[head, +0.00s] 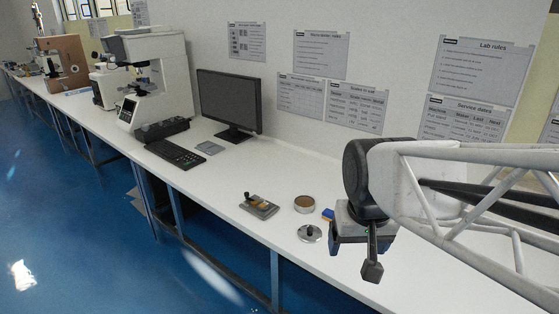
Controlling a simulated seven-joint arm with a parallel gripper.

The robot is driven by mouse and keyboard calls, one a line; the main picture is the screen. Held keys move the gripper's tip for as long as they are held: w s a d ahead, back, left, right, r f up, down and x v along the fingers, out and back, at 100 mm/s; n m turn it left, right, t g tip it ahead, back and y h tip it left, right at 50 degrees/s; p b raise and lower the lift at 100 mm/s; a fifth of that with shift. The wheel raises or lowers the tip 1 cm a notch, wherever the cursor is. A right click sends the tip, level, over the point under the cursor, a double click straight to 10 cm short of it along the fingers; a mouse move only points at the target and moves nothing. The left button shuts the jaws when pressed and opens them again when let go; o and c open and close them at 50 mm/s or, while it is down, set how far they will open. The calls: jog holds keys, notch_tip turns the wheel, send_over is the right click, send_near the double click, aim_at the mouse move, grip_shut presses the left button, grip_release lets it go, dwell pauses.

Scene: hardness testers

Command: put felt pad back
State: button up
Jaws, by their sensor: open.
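A round pale-rimmed piece with a flat brown top (305,204) lies on the white bench, left of my gripper. The brown top looks like felt, but I cannot tell whether it is a loose pad or part of a dish. My gripper (354,258) hangs over the bench at the right of it, open, with nothing visible between its fingers. It is apart from the brown-topped piece. The gripper body hides part of the bench behind it.
A metal disc with a dark knob (310,234) lies near the bench's front edge. A small blue and yellow item (328,214) sits close to my gripper. A grey block with a handle (259,206), a keyboard (175,153), a monitor (230,102) and a tester (150,85) stand farther left.

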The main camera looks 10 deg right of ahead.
jog(key=shift+n, duration=0.4)
jog(key=s, duration=0.1)
jog(key=s+f, duration=0.1)
jog(key=s, duration=0.3)
jog(key=shift+s+a+f, duration=0.15)
jog(key=shift+s+a, duration=0.05)
jog(key=shift+a, duration=0.05)
